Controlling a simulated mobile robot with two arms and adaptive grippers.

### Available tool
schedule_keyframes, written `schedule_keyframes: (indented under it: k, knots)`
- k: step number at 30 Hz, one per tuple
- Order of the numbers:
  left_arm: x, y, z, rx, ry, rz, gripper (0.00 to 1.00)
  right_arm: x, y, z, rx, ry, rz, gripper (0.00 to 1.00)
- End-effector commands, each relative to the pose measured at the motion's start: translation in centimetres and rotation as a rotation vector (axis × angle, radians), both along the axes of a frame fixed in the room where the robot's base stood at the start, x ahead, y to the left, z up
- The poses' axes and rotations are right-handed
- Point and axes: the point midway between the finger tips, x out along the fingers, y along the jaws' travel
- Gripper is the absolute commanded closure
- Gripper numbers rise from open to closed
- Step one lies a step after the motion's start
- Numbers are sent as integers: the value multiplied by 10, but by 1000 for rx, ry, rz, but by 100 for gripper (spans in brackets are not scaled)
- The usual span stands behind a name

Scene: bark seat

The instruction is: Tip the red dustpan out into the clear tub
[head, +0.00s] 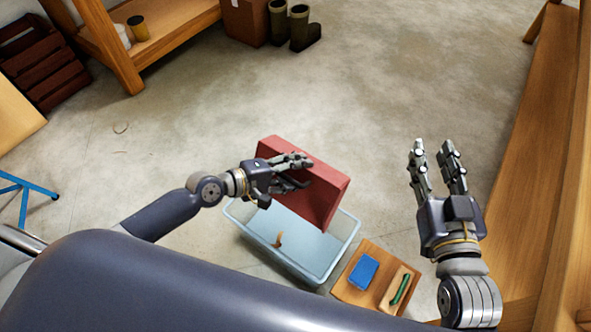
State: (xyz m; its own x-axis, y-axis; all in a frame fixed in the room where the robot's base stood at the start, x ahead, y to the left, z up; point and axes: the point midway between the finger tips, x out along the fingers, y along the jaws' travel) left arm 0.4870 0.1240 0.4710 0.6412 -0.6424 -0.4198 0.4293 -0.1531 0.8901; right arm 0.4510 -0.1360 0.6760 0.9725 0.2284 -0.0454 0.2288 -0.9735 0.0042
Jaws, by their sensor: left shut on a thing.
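The red dustpan (325,201) is in my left gripper (298,170), tilted steeply on its side above the clear tub (350,240). My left gripper is shut on the dustpan; its fingers cover part of the dustpan's upper left side. The tub stands on the floor below, and a small brown curled piece (278,240) shows inside it. The dustpan hides the tub's far part. My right gripper (432,146) is open and empty, to the right of the dustpan and apart from it.
A small wooden board (343,288) beside the tub holds a blue sponge (363,271) and a green-handled item (400,289). A long wooden bench (545,150) runs along the right. Boots (298,28) and a box (245,20) stand at the back.

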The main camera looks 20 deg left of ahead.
Motion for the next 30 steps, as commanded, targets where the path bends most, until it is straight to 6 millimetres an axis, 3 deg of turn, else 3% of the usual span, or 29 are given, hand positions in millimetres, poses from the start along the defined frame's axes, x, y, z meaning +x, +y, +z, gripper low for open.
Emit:
schedule_keyframes:
  k: [8,17,24,30]
  knots:
    - [0,0,2,-1,-2,0,84,0,0,1,0,2,0,66]
    - [0,0,16,-1,-2,0,84,-18,-13,-55,-73,294,-19,66]
    - [0,0,26,-1,-2,0,84,-48,-27,-98,-130,538,-36,66]
    - [0,0,31,-1,-2,0,84,-73,-37,-122,-165,698,-46,66]
